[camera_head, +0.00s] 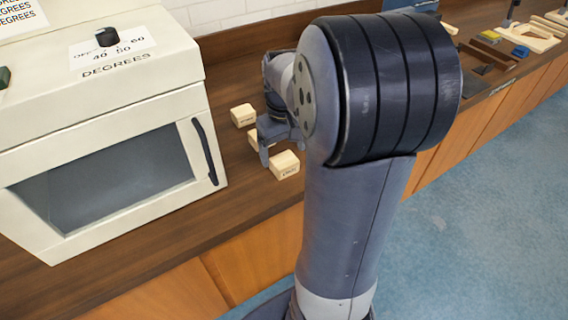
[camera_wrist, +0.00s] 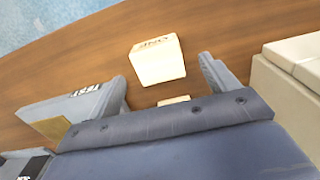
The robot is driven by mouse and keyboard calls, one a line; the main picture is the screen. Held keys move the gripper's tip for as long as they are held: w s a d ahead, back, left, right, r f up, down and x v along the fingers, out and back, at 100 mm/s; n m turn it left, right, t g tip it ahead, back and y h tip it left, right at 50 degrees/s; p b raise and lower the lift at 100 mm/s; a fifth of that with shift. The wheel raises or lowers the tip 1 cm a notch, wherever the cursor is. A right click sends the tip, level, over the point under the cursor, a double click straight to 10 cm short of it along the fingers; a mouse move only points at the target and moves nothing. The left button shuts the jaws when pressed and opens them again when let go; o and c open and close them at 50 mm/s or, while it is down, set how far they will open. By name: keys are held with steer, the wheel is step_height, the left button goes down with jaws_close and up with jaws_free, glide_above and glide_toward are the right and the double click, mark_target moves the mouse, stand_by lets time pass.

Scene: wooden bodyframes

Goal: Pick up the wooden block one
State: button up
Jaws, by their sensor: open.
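Three pale wooden blocks sit on the brown counter. The front block (camera_head: 284,165) is nearest the counter's front edge, and its label is too small to read in the head view. In the wrist view a block with dark lettering that looks like "ONE" (camera_wrist: 157,64) lies just beyond my fingertips, roughly between their lines. My gripper (camera_head: 277,143) is open and empty near the front and middle blocks; its spread fingers also show in the wrist view (camera_wrist: 164,76). The middle block (camera_head: 254,138) is partly hidden by my gripper. The back block (camera_head: 243,115) stands clear.
A white oven (camera_head: 105,150) with a dark handle stands close on the left; its pale side shows at the right in the wrist view (camera_wrist: 290,62). A white brick wall (camera_head: 225,14) is behind. Trays and small items (camera_head: 500,50) lie far right on the counter (camera_head: 225,180).

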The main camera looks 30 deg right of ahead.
mark_target(284, 159)
step_height(284, 159, down, 4)
steer(key=shift+f, duration=0.25)
steer(key=shift+c, duration=0.3)
steer(key=c, duration=1)
